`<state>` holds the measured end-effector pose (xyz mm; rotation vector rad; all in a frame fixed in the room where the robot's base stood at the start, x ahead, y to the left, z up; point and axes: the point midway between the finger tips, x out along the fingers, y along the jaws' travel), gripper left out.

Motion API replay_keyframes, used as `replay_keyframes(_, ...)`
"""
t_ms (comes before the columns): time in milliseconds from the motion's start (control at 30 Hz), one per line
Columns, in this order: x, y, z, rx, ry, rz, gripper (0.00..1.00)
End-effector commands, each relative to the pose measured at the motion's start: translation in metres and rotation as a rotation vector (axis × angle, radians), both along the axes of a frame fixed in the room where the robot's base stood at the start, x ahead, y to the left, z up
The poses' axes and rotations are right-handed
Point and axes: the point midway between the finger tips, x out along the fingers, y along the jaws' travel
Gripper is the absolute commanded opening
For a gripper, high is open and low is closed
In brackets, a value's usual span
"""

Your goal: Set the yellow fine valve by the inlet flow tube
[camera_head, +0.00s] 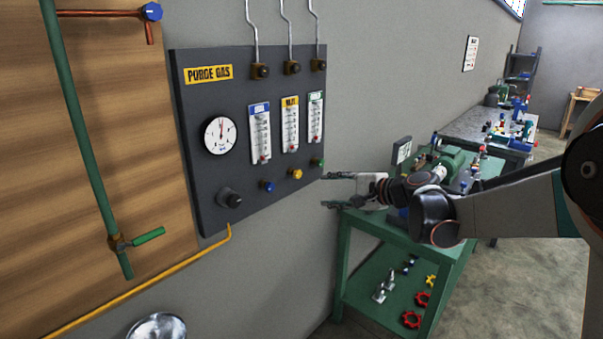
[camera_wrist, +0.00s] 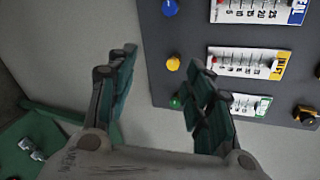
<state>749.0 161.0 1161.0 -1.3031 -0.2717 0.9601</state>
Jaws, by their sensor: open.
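The yellow fine valve (camera_head: 295,174) is a small round knob on the dark purge gas panel, below the middle flow tube (camera_head: 290,125), which has a yellow label. In the wrist view the yellow knob (camera_wrist: 173,64) lies between the fingertips in the picture, closer to the right finger. The yellow-labelled tube (camera_wrist: 242,63) shows beyond that finger, with a red float near its knob end. My gripper (camera_head: 324,190) is open and empty, just right of the panel's lower right edge, apart from the yellow knob.
A green knob (camera_wrist: 175,102) and a blue knob (camera_wrist: 169,7) flank the yellow one. The panel (camera_head: 222,160) also carries a round gauge (camera_head: 219,135) and a black knob (camera_head: 230,198). A green bench (camera_head: 385,225) stands below and behind my gripper.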

Motion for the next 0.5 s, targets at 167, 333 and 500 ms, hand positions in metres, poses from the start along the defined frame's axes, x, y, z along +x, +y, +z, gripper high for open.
replay_keyframes(167,0.055,0.006,-0.016,0.238,0.063,-0.029,0.47)
replay_keyframes(333,0.088,0.007,-0.033,0.422,0.115,-0.043,0.47)
replay_keyframes(500,0.104,0.006,-0.044,0.523,0.143,-0.046,0.47)
